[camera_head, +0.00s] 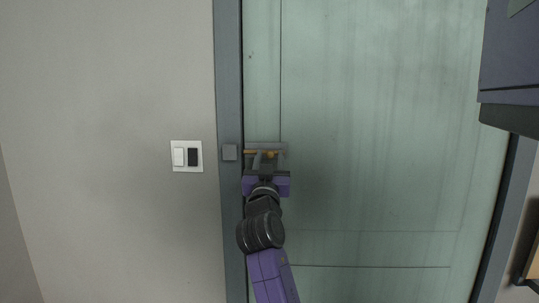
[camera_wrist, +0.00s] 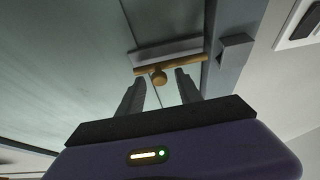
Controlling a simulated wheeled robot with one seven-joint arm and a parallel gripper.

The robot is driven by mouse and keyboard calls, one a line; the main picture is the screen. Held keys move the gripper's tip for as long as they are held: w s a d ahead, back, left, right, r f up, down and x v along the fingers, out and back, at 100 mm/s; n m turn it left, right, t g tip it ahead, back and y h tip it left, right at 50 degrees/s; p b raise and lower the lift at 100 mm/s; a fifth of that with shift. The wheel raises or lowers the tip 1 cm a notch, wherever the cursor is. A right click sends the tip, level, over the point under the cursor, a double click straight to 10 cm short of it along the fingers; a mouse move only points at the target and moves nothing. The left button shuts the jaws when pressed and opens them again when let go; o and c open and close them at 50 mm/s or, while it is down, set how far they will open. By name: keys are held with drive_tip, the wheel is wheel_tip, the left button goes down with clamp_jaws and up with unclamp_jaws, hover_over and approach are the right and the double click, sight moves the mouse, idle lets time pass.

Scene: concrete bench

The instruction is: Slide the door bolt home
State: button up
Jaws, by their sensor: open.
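The door bolt (camera_wrist: 185,62) is a brass-coloured rod with a round knob (camera_wrist: 159,77), mounted on a grey plate on the pale green door (camera_head: 370,120). It also shows small in the head view (camera_head: 249,152), near the door's left edge. A grey keeper block (camera_head: 229,152) sits on the frame; in the wrist view it (camera_wrist: 234,50) is just beyond the rod's right end, with a gap that looks small. My gripper (camera_head: 265,159) is at the bolt. In the wrist view its two fingers (camera_wrist: 161,82) are apart, one each side of the knob. I cannot tell whether either touches it.
A white switch plate (camera_head: 187,156) with a white and a black rocker is on the wall left of the grey door frame (camera_head: 230,80). A dark purple body (camera_head: 510,60) fills the upper right of the head view. The door face right of my gripper is clear.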

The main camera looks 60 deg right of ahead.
drive_tip(key=shift+w+d, duration=0.1)
drive_tip(key=shift+d, duration=0.1)
drive_tip(key=shift+c, duration=0.2)
clamp_jaws()
idle(1.2)
